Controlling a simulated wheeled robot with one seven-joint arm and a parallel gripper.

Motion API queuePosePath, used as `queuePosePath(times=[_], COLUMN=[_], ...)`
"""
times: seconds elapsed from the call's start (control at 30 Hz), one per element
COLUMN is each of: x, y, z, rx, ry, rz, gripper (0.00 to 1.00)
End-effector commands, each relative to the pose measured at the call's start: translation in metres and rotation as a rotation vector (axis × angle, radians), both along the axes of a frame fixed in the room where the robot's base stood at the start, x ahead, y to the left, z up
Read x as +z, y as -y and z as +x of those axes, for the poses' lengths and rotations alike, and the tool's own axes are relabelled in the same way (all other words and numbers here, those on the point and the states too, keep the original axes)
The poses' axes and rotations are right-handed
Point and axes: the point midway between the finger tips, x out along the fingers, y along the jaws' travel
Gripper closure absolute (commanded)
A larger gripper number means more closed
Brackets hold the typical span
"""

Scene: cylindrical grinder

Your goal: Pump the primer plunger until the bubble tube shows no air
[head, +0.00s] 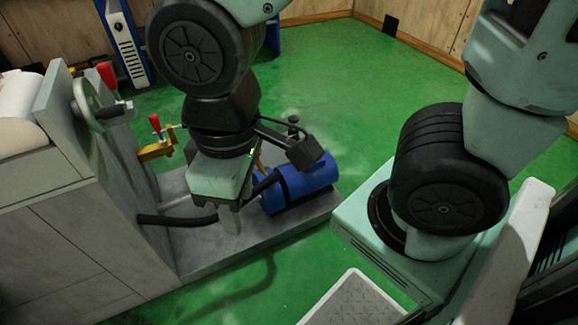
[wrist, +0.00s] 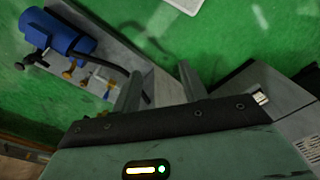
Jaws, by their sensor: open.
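A blue cylindrical unit (head: 312,178) lies on the grey machine base, right of my gripper (head: 229,212). A black knob (head: 293,122) stands just behind it and looks like the primer plunger. In the wrist view the blue unit (wrist: 55,32) is at upper left, with the black knob (wrist: 33,58) beside it. A small pale piece between brass fittings (wrist: 97,84) may be the bubble tube; its contents are too small to read. My gripper (wrist: 158,88) is open and empty, its fingers apart from the knob. My wrist partly hides the fittings in the head view.
A black hose (head: 178,220) runs across the base below my gripper. A handwheel (head: 88,104) and a brass valve with red handle (head: 157,148) are on the left. A blue-and-white stand (head: 124,44) is behind. Green floor (head: 330,75) is clear at the back.

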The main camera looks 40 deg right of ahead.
Motion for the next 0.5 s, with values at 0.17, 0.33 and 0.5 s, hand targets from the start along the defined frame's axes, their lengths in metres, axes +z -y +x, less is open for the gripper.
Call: queuePosePath(times=[0.17,0.33,0.5], x=[-0.0001,-0.0001,-0.0001], y=[0.0001,0.0001,0.0001], z=[-0.0001,-0.0001,-0.0001], rx=[0.000,0.000,0.000], ry=[0.000,0.000,0.000], rz=[0.000,0.000,0.000], gripper=[1.00,1.00,1.00])
